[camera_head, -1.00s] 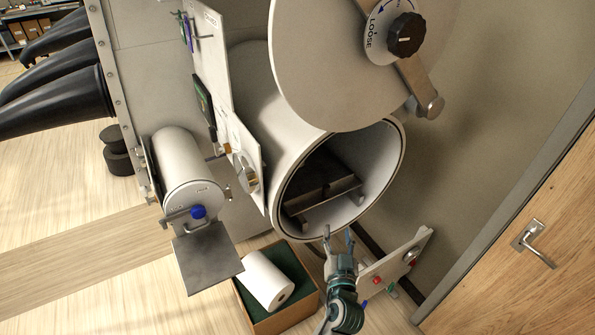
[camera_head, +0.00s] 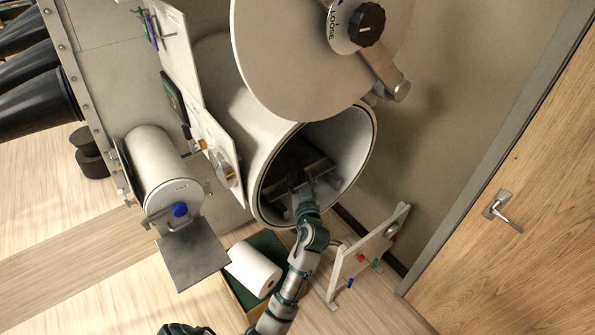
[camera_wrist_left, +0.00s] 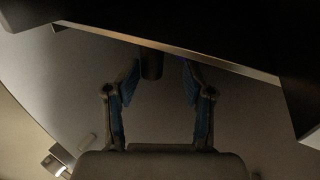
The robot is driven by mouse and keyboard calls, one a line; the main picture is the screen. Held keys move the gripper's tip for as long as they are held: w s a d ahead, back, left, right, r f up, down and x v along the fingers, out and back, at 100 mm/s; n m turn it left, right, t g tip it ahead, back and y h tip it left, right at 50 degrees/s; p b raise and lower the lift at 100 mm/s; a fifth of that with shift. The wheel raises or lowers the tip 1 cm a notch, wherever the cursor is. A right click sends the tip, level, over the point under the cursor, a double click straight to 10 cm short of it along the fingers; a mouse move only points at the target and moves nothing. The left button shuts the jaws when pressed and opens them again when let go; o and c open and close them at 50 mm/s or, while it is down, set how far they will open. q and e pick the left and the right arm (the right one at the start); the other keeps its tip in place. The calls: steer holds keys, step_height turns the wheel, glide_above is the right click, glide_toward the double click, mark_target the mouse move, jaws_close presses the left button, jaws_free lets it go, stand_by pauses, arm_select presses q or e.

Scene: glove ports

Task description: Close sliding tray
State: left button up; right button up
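The sliding tray (camera_head: 318,167) is a dark tray with a metal front edge, inside the large white cylindrical chamber (camera_head: 352,152). My left gripper (camera_head: 302,181) reaches into the chamber mouth at the tray's front edge. In the left wrist view the tray's edge (camera_wrist_left: 215,62) crosses the top, and my left gripper (camera_wrist_left: 161,68) has its blue-padded fingers spread apart. A short dark cylindrical part (camera_wrist_left: 151,63) shows between the fingertips, not gripped. I cannot tell whether the fingers touch the tray. The tray's far end is hidden in shadow. My right gripper is not in view.
The chamber's round door (camera_head: 290,60) stands open above the mouth. A smaller cylinder (camera_head: 160,170) with a flat plate (camera_head: 192,255) is at left. A box (camera_head: 238,300) with a white roll (camera_head: 255,268) and a white panel (camera_head: 365,250) are below. A wooden door (camera_head: 520,180) is at right.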

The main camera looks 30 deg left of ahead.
arm_select(q)
steer(key=shift+w+d+r, duration=0.2)
steer(key=shift+w+d, duration=0.05)
steer(key=shift+w, duration=0.25)
steer(key=shift+w+d+r, duration=0.15)
steer(key=shift+w+d, duration=0.1)
steer(key=shift+w, duration=0.25)
steer(key=shift+a+f, duration=0.25)
steer(key=shift+a, duration=0.55)
jaws_close()
steer(key=shift+a, duration=0.1)
steer(key=shift+d, duration=0.55)
steer(key=shift+s+d+r+b, duration=0.2)
steer(key=shift+s+d, duration=0.05)
steer(key=shift+d, duration=0.25)
steer(key=shift+s+d+r+b, duration=0.15)
steer(key=shift+s+d, duration=0.05)
steer(key=shift+d, duration=0.3)
jaws_free()
steer(key=shift+w, duration=0.2)
steer(key=v, duration=1.1)
steer(key=shift+s+f, duration=0.3)
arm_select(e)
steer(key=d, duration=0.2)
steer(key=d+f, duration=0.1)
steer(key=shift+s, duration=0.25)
